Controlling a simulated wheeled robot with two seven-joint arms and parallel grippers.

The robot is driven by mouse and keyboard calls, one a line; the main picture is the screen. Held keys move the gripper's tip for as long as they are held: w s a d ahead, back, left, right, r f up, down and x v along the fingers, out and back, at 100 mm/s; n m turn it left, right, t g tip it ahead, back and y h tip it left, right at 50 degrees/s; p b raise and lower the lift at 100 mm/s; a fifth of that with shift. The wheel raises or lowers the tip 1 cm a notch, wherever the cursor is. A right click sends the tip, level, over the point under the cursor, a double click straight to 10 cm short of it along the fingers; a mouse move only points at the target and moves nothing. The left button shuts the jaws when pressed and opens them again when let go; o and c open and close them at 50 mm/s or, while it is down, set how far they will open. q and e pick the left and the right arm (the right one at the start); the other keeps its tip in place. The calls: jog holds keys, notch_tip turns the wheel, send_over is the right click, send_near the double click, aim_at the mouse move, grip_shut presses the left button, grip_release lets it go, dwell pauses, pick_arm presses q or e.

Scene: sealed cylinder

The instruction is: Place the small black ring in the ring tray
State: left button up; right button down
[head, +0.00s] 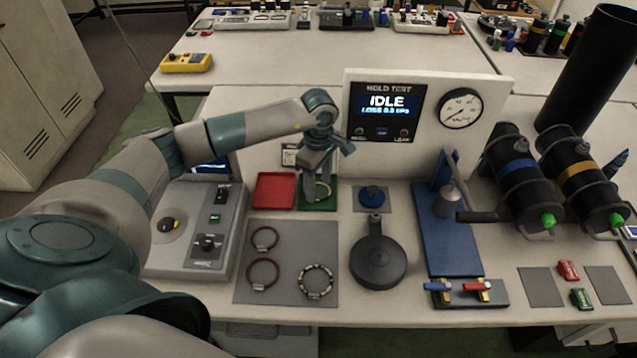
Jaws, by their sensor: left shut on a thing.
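My left gripper (319,177) points down over the green tray (318,207), just right of the red tray (273,191). It is shut on a thin ring (324,191), whose lower part shows below the fingers, against the green tray. The ring looks pale or yellowish here, and its upper part is hidden by the fingers. I cannot tell if it touches the tray floor. On the grey mat (290,240) lie two dark reddish rings (263,275) and a beaded light ring (315,282). My right gripper is not in view.
A control box (197,230) stands left of the mat. The test panel (420,110) rises behind the trays. Two black cylinders (520,180) lie at the right.

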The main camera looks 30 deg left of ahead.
pick_arm(q)
jog(key=o, duration=1.1)
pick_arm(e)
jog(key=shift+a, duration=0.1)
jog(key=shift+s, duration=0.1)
pick_arm(q)
jog(key=shift+r, duration=0.85)
notch_tip(320, 180, up, 11)
jog(key=b, duration=0.3)
jog(key=shift+f, duration=0.2)
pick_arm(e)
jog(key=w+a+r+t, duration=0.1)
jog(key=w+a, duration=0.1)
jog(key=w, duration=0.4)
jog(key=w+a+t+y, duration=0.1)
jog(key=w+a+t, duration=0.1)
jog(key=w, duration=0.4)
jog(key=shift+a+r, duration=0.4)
